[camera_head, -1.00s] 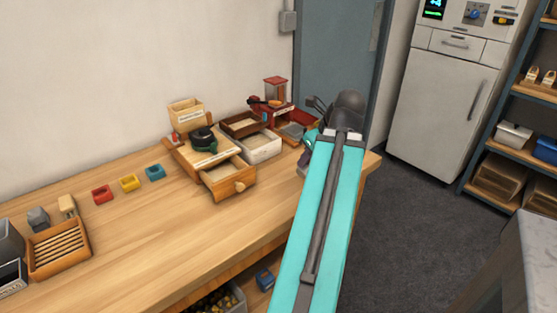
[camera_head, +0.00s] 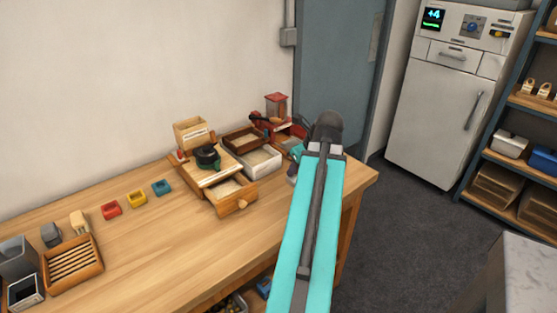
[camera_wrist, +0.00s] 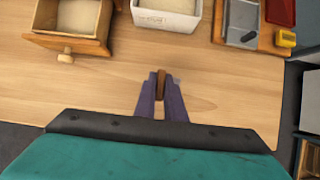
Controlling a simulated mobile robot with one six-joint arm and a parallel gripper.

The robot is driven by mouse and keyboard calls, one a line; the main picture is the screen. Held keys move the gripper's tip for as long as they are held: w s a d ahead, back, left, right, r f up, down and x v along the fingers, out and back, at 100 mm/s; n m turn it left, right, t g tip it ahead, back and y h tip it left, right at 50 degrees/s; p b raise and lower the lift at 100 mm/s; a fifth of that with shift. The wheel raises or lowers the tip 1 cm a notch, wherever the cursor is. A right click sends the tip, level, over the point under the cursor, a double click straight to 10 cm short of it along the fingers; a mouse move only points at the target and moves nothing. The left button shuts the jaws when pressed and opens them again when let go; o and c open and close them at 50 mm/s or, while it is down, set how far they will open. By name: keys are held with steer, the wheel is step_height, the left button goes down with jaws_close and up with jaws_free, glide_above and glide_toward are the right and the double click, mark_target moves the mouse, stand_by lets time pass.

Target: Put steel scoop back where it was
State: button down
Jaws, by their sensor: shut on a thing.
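My gripper (camera_wrist: 160,95) shows in the wrist view with its two purple fingers closed on a narrow brown piece (camera_wrist: 161,78), which looks like the handle of the steel scoop. The scoop's steel part is not visible. The gripper is over the bare wooden table (camera_wrist: 95,88), in front of a white bin (camera_wrist: 165,18) of pale grains. In the head view my own arm hides most of the gripper and whatever it holds.
An open wooden drawer (camera_wrist: 66,42) holding pale grains juts out to the left. A grey metal tray on a wooden base (camera_wrist: 240,22) and a yellow block (camera_wrist: 285,38) are at the right. Small coloured cups (camera_head: 136,199) stand further left. The front of the table is clear.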

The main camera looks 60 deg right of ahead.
steer(key=w+d+p, duration=0.1)
steer(key=w+d, duration=0.2)
steer(key=w, duration=0.5)
steer(key=shift+d+f, duration=0.4)
steer(key=shift+f, duration=0.05)
steer(key=shift+s+p+x, duration=0.15)
steer(key=shift+p+x, duration=0.2)
steer(key=shift+x, duration=0.6)
steer(key=shift+s+p+x, duration=0.2)
steer(key=shift+p+x, duration=0.15)
steer(key=shift+x, duration=0.6)
steer(key=shift+f, duration=0.3)
steer(key=c, duration=1.8)
jaws_free()
steer(key=shift+c, duration=0.2)
steer(key=shift+r, duration=0.1)
steer(key=b+v, duration=0.1)
steer(key=v, duration=1.1)
